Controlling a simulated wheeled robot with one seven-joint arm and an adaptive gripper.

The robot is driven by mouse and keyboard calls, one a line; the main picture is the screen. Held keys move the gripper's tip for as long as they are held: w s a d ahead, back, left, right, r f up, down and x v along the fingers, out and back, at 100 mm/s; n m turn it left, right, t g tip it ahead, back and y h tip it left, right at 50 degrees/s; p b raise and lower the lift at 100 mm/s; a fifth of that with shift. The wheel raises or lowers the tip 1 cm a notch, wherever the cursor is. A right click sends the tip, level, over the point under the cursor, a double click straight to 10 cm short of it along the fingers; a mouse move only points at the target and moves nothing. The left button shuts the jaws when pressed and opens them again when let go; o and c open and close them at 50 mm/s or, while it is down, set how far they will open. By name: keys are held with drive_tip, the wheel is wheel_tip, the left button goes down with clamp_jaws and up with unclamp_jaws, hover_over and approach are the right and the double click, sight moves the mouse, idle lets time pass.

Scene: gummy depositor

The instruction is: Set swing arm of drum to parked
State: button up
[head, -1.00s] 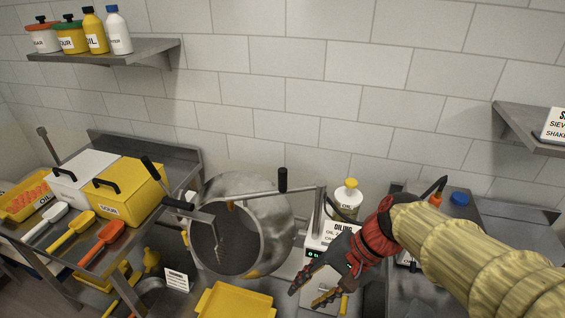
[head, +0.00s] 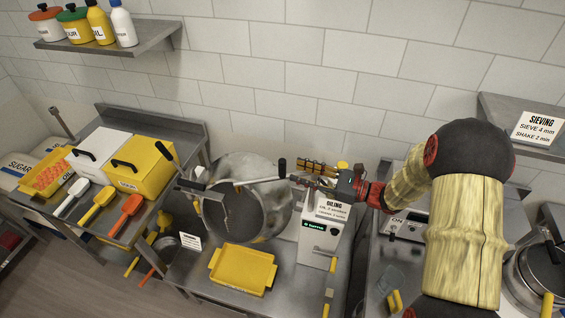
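The steel drum (head: 268,208) stands tilted on the bench with its open mouth facing front left. The swing arm (head: 250,181) is a thin metal bar that reaches left across the drum's mouth, with an end part hanging in front of the opening. Its upright black handle (head: 282,168) stands above the bar near the drum's right side. My gripper (head: 298,172) comes from the right, fingers pointing left, just right of the handle. The fingers look spread, with nothing seen between them. They hide the right end of the bar and its post.
The white oiling unit (head: 319,240) stands right of the drum, below my gripper. A yellow tray (head: 243,270) lies in front of the drum. The wall behind is clear.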

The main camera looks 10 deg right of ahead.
sight(282, 167)
drive_tip(key=x, duration=0.6)
drive_tip(key=shift+w+a+p, duration=0.1)
drive_tip(key=shift+a+p, duration=0.2)
drive_tip(key=shift+c, duration=1)
drive_tip(key=c, duration=0.7)
clamp_jaws()
